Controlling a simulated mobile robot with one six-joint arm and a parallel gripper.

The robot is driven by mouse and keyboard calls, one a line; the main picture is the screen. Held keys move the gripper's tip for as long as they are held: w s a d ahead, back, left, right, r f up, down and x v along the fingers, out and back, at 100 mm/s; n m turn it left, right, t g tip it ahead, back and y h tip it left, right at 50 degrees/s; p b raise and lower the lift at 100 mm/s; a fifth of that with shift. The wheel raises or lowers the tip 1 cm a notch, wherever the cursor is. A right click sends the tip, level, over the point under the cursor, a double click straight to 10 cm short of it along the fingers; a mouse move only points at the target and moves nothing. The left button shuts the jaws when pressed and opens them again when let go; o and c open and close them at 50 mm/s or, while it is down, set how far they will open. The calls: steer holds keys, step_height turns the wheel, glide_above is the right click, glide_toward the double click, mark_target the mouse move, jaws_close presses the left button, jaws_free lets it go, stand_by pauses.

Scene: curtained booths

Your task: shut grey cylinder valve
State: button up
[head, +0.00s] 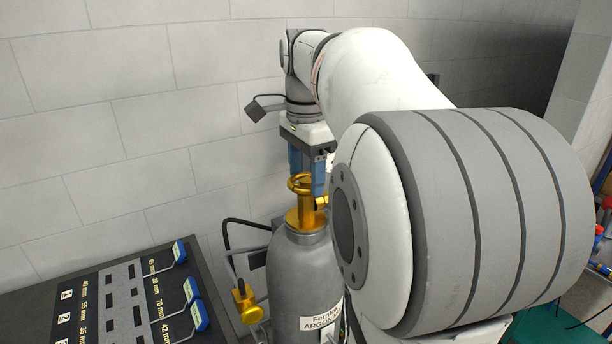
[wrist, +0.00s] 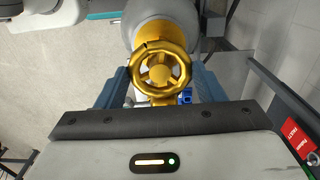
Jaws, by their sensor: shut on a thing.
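The grey cylinder (head: 296,275) stands upright near the wall and has a white label that reads ARGON in part. Its brass valve (head: 306,216) is on top, with a round gold handwheel (head: 300,184). In the wrist view the spoked handwheel (wrist: 160,70) faces the camera, centred between the fingers. My gripper (head: 308,178) points down over the valve, with its blue fingers on either side of the handwheel. It is shut on the wheel; in the wrist view my gripper (wrist: 160,76) shows a finger on each side. The exact contact points are partly hidden.
A dark board (head: 130,305) with printed sizes and blue-handled tools lies at the lower left. A second brass fitting (head: 246,302) and a black hose (head: 245,222) are left of the cylinder. The wall (head: 120,120) is close behind. A red tag (wrist: 298,140) hangs at right in the wrist view.

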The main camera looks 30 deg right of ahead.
mark_target(306, 180)
stand_by(0.3)
steer(key=m, duration=0.3)
steer(key=shift+p, duration=0.3)
steer(key=o, duration=1.3)
steer(key=shift+m, duration=0.3)
steer(key=shift+c, duration=0.2)
step_height(306, 180, up, 8)
steer(key=shift+f+b, duration=0.1)
steer(key=shift+b, duration=0.2)
steer(key=s+a+f+n+t+b, duration=0.1)
steer(key=s+a+f+n, duration=0.3)
steer(key=f+n, duration=0.3)
steer(key=s+a+f+n+t+b, duration=0.1)
steer(key=s+a+f+n, duration=0.3)
steer(key=f+n, duration=0.3)
steer(key=s+a+f+n+t+b, duration=0.1)
steer(key=s+a+f+n, duration=0.3)
steer(key=f, duration=0.9)
steer(key=n+b, duration=0.1)
steer(key=n, duration=0.2)
steer(key=shift+s+f, duration=0.25)
steer(key=shift+s, duration=0.15)
